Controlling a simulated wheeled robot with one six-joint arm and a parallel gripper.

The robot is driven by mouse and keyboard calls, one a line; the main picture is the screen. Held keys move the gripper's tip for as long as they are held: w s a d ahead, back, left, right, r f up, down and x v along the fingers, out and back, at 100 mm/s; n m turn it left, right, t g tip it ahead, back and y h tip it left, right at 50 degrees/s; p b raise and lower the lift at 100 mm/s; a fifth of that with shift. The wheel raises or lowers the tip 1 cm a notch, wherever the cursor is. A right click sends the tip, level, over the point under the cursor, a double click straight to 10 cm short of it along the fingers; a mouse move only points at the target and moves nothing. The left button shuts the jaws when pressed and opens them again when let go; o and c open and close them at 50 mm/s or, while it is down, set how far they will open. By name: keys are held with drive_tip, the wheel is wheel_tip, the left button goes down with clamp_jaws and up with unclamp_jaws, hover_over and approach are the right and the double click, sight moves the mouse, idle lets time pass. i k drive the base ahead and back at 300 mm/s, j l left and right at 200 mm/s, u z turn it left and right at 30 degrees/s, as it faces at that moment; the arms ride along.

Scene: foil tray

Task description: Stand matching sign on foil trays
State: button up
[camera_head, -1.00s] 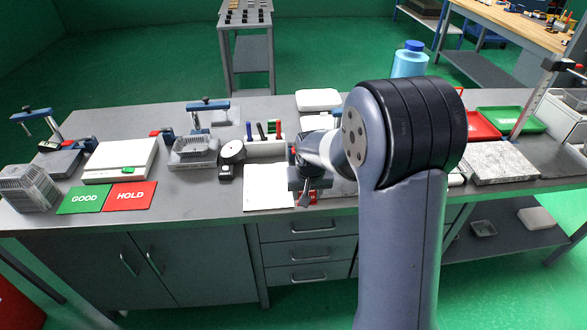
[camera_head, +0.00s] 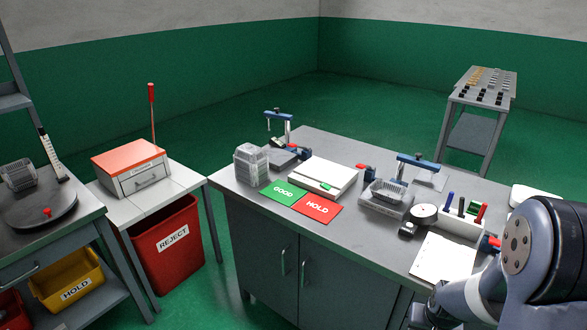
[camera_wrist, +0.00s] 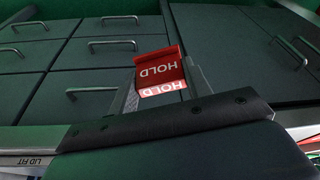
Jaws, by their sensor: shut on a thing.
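My gripper (camera_wrist: 163,92) is shut on a red HOLD sign (camera_wrist: 158,69), a folded piece with HOLD on both visible faces, held in front of grey drawers in the wrist view. In the head view, the arm is at the lower right and the held sign cannot be made out. A stack of foil trays (camera_head: 250,166) stands at the bench's left end, beside a green GOOD card (camera_head: 283,191) and a red HOLD card (camera_head: 318,208) lying flat. One foil tray (camera_head: 388,191) sits on a grey fixture. Another foil tray (camera_head: 18,176) is on the turntable at far left.
The bench (camera_head: 250,208) holds a white scale (camera_head: 322,176), blue-handled clamps (camera_head: 418,160), a round gauge (camera_head: 423,212), a marker holder (camera_head: 460,220) and a white sheet (camera_head: 442,257). A red REJECT bin (camera_head: 170,245) and yellow HOLD bin (camera_head: 68,285) stand left. Floor between is clear.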

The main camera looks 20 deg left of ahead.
sight(251, 148)
drive_tip(key=i+u, duration=0.1)
drive_tip(key=u, duration=0.35)
drive_tip(key=i+u, duration=0.15)
drive_tip(key=u, duration=0.35)
drive_tip(key=i+l+u, duration=0.1)
drive_tip(key=u, duration=0.35)
drive_tip(key=i+l, duration=0.2)
